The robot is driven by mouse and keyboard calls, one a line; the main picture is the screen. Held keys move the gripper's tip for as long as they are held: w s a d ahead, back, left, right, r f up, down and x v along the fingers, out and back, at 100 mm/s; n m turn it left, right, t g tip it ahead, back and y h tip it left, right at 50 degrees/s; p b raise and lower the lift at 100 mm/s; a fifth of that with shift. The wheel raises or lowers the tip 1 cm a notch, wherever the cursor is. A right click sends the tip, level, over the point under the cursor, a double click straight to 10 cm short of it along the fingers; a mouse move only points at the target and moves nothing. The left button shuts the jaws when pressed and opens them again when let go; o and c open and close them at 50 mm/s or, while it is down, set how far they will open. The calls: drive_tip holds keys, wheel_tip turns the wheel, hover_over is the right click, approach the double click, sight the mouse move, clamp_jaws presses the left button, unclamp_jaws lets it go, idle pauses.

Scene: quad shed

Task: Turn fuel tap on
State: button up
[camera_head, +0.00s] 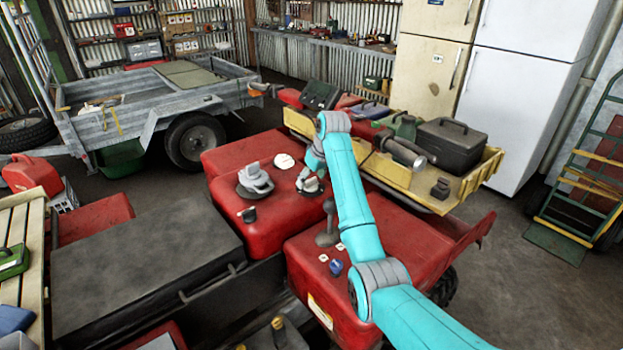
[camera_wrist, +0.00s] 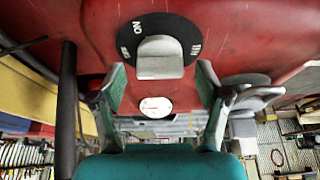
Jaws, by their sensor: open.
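The fuel tap shows in the wrist view as a black round plate with white lettering, "ON" at its top, and a grey knob (camera_wrist: 160,58) in its middle. It is set on a red body (camera_wrist: 240,30). Which mark the knob points to I cannot tell. My gripper (camera_wrist: 160,78) is open, one finger on each side below the knob, with nothing seen between that it grips. Whether the fingers touch the knob I cannot tell. In the head view my gripper (camera_head: 310,182) is at the red tank top (camera_head: 275,215) and mostly hides the tap.
A white round gauge (camera_head: 285,161) and a grey cap on a black disc (camera_head: 255,182) sit close by on the red top. A yellow rack (camera_head: 470,185) with boxes lies behind my arm.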

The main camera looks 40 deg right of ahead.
drive_tip(key=c, duration=1.2)
drive_tip(key=shift+o, duration=0.2)
drive_tip(key=shift+m, duration=0.3)
drive_tip(key=m+h, duration=0.2)
drive_tip(key=m, duration=0.3)
drive_tip(key=shift+a, duration=0.15)
drive_tip(key=m+g+h, duration=0.1)
drive_tip(key=m, duration=0.2)
drive_tip(key=m+g, duration=0.1)
drive_tip(key=m, duration=0.2)
drive_tip(key=shift+h, duration=0.4)
drive_tip(key=shift+w+m, duration=0.1)
drive_tip(key=shift+m, duration=0.2)
